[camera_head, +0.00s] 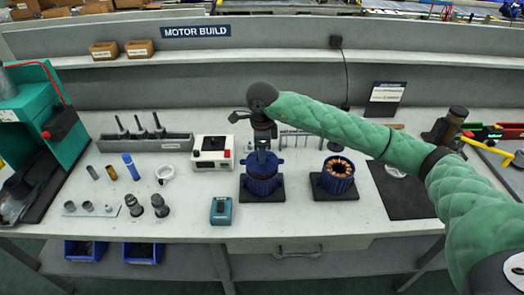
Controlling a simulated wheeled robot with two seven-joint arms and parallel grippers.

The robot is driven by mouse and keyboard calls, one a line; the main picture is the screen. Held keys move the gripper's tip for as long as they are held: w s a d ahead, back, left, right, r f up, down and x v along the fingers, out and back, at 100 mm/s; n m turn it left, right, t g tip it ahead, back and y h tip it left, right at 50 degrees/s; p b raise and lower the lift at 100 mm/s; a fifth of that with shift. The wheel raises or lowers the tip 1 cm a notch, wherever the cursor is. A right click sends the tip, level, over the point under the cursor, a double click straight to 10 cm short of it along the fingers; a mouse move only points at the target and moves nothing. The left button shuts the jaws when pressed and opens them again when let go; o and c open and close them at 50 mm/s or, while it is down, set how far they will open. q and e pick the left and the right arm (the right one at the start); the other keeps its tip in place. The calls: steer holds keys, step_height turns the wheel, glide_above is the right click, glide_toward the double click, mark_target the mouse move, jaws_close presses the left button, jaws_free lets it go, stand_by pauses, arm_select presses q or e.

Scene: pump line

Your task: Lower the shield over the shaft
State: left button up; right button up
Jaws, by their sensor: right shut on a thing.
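The blue motor housing (263,186) stands upright on a dark mat (264,198) near the middle of the bench. My right gripper (262,149) points straight down above it and is shut. Its fingers are at a blue piece at the top of the housing, which looks like the shield (274,162). The shield appears level and at or just above the housing rim; I cannot tell whether a gap remains. The shaft is hidden by the gripper and the blue parts. My left gripper is not in view.
A second blue housing with copper windings (338,175) stands close on the right. A white instrument box (212,152) and a teal box (221,210) are on the left. A grey tool rack (145,143) and small metal parts fill the left side. A dark mat (400,190) lies right.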

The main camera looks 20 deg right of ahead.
steer(key=shift+f+b, duration=0.7)
steer(key=shift+f, duration=0.2)
steer(key=o, duration=1.2)
steer(key=shift+o, duration=0.4)
steer(key=shift+o, duration=0.8)
steer(key=shift+r, duration=0.15)
step_height(320, 180, up, 12)
steer(key=p, duration=0.2)
steer(key=shift+f, duration=0.2)
